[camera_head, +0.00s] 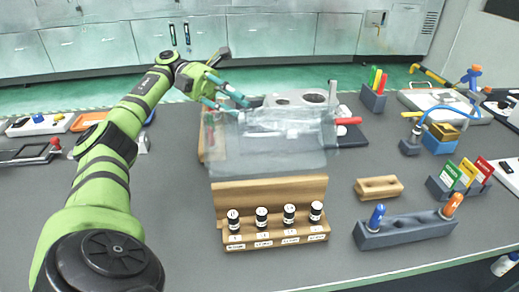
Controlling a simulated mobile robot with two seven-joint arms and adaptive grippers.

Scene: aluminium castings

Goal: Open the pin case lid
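A wooden case (276,236) stands at the near middle of the table, with several black-and-white pin-like pieces upright in a row and labels on its front. A wooden panel (270,192) rises behind them. A clear, see-through sheet or cover (265,155) stands behind that panel; I cannot tell if it is joined to the case. My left gripper (242,106) has its teal fingers apart at the upper left edge of the clear cover. I cannot tell if they touch it. My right gripper is not in view.
A grey holder (405,231) with a blue and an orange piece stands at right, with a small wooden block (379,188) behind it. Red, yellow and green cards (465,173) stand farther right. A red-handled thing (348,121) sticks out beside the cover.

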